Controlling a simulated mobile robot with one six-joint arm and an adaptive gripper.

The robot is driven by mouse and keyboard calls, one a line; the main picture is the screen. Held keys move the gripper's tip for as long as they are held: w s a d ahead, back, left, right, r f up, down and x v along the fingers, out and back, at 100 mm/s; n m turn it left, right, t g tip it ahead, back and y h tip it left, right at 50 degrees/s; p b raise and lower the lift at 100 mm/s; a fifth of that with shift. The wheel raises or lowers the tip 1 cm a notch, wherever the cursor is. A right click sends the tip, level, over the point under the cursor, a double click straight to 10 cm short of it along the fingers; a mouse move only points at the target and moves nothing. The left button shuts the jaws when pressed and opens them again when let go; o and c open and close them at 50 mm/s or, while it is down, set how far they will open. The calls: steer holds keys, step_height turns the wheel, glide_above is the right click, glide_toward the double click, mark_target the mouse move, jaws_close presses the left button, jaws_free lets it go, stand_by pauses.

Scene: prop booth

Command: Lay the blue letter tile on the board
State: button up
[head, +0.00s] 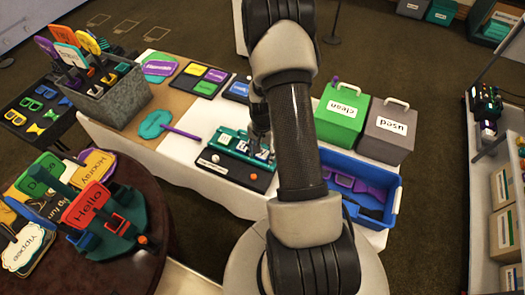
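A black board (213,170) lies on the white-covered table, with a white knob and an orange knob at its front. A teal holder (228,136) stands on it with several small pale tiles (240,147). Their letters are too small to read, and I cannot pick out a blue letter tile among them. My gripper (259,143) points down over the right side of the holder, partly hidden by my arm. Its fingers and anything between them are too small and dark to make out.
A green "clean" box (342,112) and a grey "used" box (387,130) stand right of my arm, behind a blue bin (385,207). A grey bin of signs (112,100) stands at left. A round table of signs (135,188) is at front left.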

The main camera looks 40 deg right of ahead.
steer(key=shift+o, duration=0.3)
step_height(320, 180, up, 12)
steer(key=r+p, duration=0.1)
steer(key=p, duration=0.3)
step_height(320, 180, up, 8)
steer(key=n, duration=0.2)
glide_above(262, 154)
steer(key=w+a, duration=0.1)
steer(key=a, duration=0.3)
steer(key=s+a+r+n+t, duration=0.25)
steer(key=a+r+n, duration=0.25)
steer(key=a+r, duration=0.55)
steer(key=s+a+r+n+t, duration=0.2)
steer(key=s+a+r+n, duration=0.4)
steer(key=s+a+r, duration=0.3)
steer(key=s, duration=0.4)
steer(key=shift+s+r+n, duration=0.15)
steer(key=shift+s+n, duration=0.05)
steer(key=shift+n, duration=0.1)
